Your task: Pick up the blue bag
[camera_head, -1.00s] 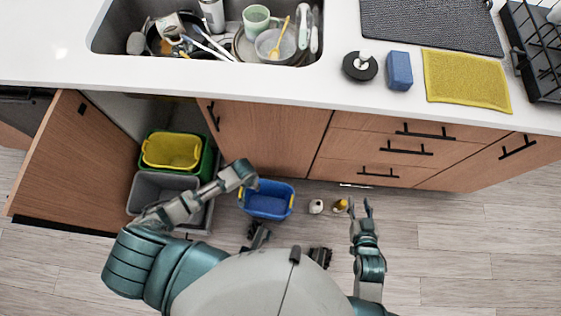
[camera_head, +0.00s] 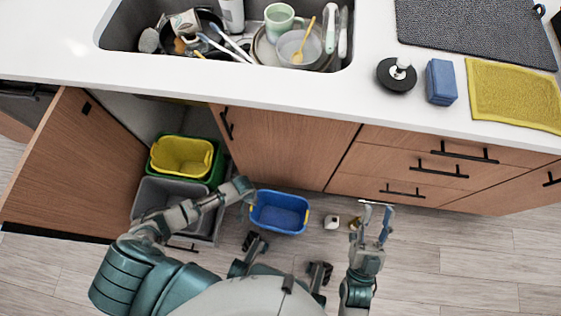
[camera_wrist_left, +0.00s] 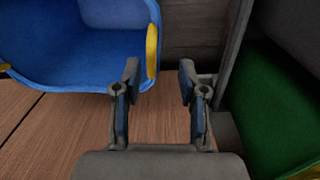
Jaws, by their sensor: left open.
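The blue thing in view is an open tub-like container (camera_head: 280,212) with yellow handles, standing on the floor in front of the cabinet. My left gripper (camera_head: 246,190) is at its left rim. In the left wrist view, this gripper (camera_wrist_left: 158,80) is open with nothing between its fingers. The blue container (camera_wrist_left: 75,50) is on the left there, its yellow handle (camera_wrist_left: 152,50) just beyond the left finger. I cannot tell whether they touch. My right gripper (camera_head: 376,212) is open and empty, right of the container and above the floor.
A yellow tub (camera_head: 182,155) sits in a green bin (camera_head: 217,170), by a grey bin (camera_head: 150,190) at the open cabinet door (camera_head: 70,165). Small items (camera_head: 332,222) lie on the floor right of the blue container. Dishes fill the sink (camera_head: 345,60). The right floor is clear.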

